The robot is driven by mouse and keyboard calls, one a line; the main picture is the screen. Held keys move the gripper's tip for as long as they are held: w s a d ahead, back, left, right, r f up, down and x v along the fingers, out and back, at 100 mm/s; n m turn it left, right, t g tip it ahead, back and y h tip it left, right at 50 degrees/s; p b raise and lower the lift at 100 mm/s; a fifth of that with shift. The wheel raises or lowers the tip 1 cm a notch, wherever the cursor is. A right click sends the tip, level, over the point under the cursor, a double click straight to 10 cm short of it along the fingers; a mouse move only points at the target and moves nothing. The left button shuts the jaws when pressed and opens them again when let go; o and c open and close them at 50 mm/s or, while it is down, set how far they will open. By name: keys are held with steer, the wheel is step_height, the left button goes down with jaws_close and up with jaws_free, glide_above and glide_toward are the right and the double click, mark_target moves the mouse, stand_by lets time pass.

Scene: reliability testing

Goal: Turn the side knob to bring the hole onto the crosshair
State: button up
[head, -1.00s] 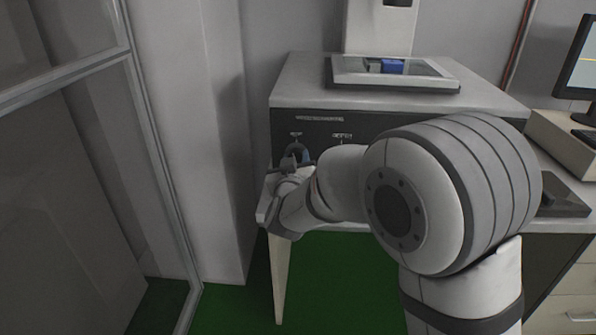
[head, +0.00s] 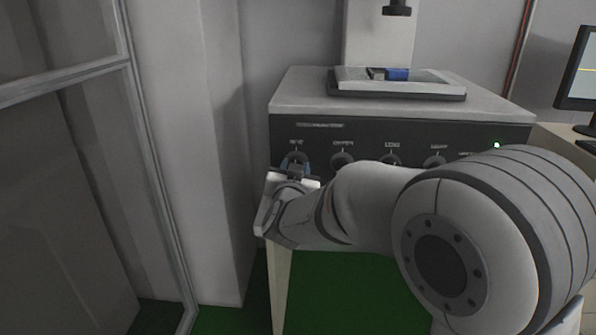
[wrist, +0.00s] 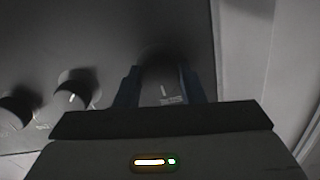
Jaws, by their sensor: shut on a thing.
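The machine (head: 400,105) has a dark front panel with a row of round knobs. My gripper (head: 296,164) is at the leftmost knob (head: 297,155). In the wrist view, the blue-sided fingers of my gripper (wrist: 167,85) stand on both sides of this knob (wrist: 162,80), shut on it. The knob has a pale pointer line. A stage (head: 440,88) on top of the machine carries a small blue and grey part (head: 396,74). A monitor (head: 578,80) at the right edge shows a yellow line. I cannot make out the hole or a crosshair.
Other knobs (head: 342,161) sit to the right along the panel, and a small green light (head: 496,145) glows at the right. A grey pillar (head: 190,150) and a glass-panelled frame (head: 70,180) stand close on the left. A dark column tip (head: 397,8) hangs above the stage.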

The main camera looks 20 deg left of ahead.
steer(key=shift+w+r, duration=0.1)
steer(key=shift+r, duration=0.25)
steer(key=o, duration=1)
steer(key=shift+f, duration=0.2)
steer(key=shift+p+v, duration=0.55)
steer(key=shift+v, duration=3.35)
